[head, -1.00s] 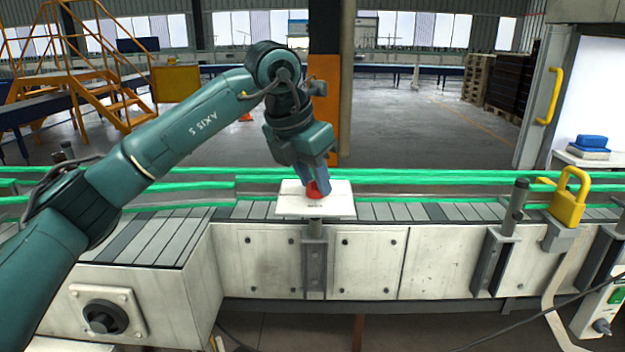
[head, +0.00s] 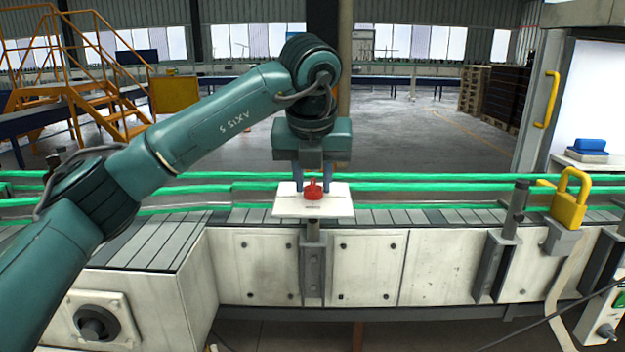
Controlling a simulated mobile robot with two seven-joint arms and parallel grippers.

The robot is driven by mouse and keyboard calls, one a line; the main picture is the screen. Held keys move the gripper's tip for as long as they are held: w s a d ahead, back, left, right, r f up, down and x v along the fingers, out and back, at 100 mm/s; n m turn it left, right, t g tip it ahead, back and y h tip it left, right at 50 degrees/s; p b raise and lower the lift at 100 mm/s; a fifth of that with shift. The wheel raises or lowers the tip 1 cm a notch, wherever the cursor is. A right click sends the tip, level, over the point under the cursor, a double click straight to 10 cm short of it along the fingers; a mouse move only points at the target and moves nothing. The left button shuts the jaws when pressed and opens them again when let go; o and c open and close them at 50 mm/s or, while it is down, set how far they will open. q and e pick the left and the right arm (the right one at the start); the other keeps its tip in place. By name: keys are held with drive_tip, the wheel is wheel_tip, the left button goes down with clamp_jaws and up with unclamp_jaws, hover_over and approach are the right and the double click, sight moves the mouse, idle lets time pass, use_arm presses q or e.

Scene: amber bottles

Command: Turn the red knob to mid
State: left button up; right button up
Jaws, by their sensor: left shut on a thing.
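The red knob (head: 313,190) sits on a white plate (head: 290,208) mounted at the conveyor, in the middle of the head view. My left gripper (head: 313,184) points down over the plate, with one finger on the left and one on the right of the knob. It is shut on the knob, whose front shows between the fingers. The small marking on the plate's front is too small to read. My right gripper is not in view.
Green rails (head: 420,178) run along the conveyor behind the plate. A black rotary switch (head: 96,324) is on the lower left panel. The slats beside the plate are clear.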

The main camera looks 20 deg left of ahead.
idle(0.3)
use_arm(q)
drive_tip(key=o, duration=1)
drive_tip(key=shift+c, duration=0.2)
drive_tip(key=v, duration=1.3)
drive_tip(key=shift+p, duration=0.45)
